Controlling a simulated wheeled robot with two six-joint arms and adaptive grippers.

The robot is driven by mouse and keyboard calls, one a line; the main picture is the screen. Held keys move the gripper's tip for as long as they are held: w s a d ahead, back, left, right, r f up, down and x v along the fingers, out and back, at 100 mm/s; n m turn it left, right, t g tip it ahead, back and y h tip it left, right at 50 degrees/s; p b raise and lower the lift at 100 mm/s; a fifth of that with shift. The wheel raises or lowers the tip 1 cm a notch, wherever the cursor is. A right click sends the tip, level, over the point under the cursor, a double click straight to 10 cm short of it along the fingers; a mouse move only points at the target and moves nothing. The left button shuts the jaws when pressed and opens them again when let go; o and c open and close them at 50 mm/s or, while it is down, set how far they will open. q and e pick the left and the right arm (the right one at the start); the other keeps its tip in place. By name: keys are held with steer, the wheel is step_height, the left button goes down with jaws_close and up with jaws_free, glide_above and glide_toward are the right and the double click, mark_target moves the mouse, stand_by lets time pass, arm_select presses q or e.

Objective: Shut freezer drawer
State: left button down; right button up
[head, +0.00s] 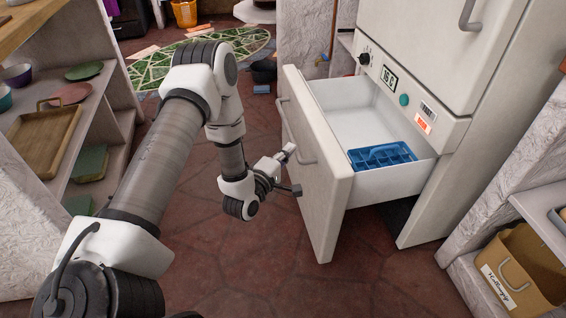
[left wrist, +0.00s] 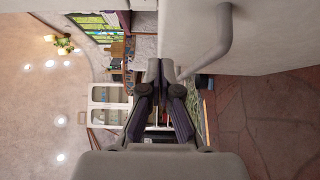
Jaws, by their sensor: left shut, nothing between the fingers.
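The freezer drawer (head: 336,190) is pulled out from the white freezer (head: 426,50), toward the left in the head view. Its inside shows, with a blue divided tray (head: 382,158) in it. A handle (head: 296,134) is on the drawer's front. My left gripper (head: 293,170) is at the drawer front, near the handle; I cannot tell whether it touches. In the left wrist view the gripper's fingers (left wrist: 155,72) are together with nothing between them, beside the pale drawer front and handle (left wrist: 218,45). My right gripper is in neither view.
Open shelves with bowls and a wooden tray (head: 45,140) stand at the left. A shelf with a brown bin (head: 528,268) stands at the lower right. The red stone floor (head: 225,270) in front of the drawer is clear. A green patterned rug (head: 220,50) lies farther back.

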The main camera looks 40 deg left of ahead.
mark_target(315, 135)
arm_select(q)
steer(key=w, duration=0.2)
steer(key=w+d+b, duration=0.1)
steer(key=w, duration=0.3)
steer(key=shift+d+f+b, duration=0.1)
steer(key=shift+d+b, duration=0.2)
steer(key=shift+d, duration=0.05)
steer(key=shift+w+d, duration=0.3)
steer(key=shift+w, duration=0.1)
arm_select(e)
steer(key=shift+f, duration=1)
arm_select(q)
steer(key=shift+w+d, duration=0.1)
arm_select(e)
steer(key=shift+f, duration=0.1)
